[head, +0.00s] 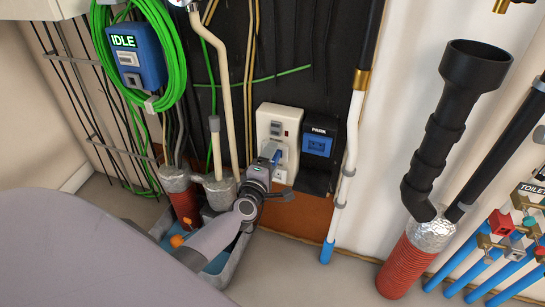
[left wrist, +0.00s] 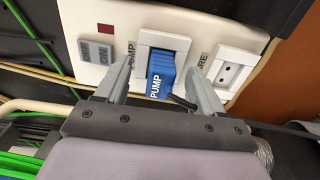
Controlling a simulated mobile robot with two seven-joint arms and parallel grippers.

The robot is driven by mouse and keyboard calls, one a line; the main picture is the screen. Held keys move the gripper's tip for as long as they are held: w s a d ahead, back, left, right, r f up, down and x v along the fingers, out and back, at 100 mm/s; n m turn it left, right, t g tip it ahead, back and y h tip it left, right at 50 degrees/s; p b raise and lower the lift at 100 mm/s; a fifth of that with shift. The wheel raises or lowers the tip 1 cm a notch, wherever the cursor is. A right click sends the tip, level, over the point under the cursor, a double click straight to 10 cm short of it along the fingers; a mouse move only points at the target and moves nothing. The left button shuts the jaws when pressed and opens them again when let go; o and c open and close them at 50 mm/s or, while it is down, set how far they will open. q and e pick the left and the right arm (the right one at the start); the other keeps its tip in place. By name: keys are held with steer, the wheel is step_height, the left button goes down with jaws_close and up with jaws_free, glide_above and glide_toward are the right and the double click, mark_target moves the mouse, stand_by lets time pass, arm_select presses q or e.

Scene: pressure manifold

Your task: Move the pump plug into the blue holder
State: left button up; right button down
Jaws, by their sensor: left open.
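The blue pump plug (left wrist: 161,75), marked PUMP, sits in the left socket of a cream outlet panel (left wrist: 92,73); it shows small in the head view (head: 278,154). My left gripper (left wrist: 155,80) is open, with one finger on each side of the plug. I cannot tell whether the fingers touch it. In the head view, my left gripper (head: 271,157) is at the lower part of the panel. A dark holder with a blue face (head: 318,145), marked PARK, is on the wall just right of the panel. My right gripper is not in view.
A second, empty socket (left wrist: 231,74) is right of the plug. A white pipe (head: 347,170) runs down right of the holder. Green cable coils (head: 180,60) and a blue IDLE box (head: 136,55) hang at left. Black pipework (head: 440,130) stands further right.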

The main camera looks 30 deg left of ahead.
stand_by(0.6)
arm_select(q)
jaws_close()
steer(key=p+v, duration=0.2)
steer(key=v, duration=0.4)
stand_by(1.2)
steer(key=shift+d, duration=0.1)
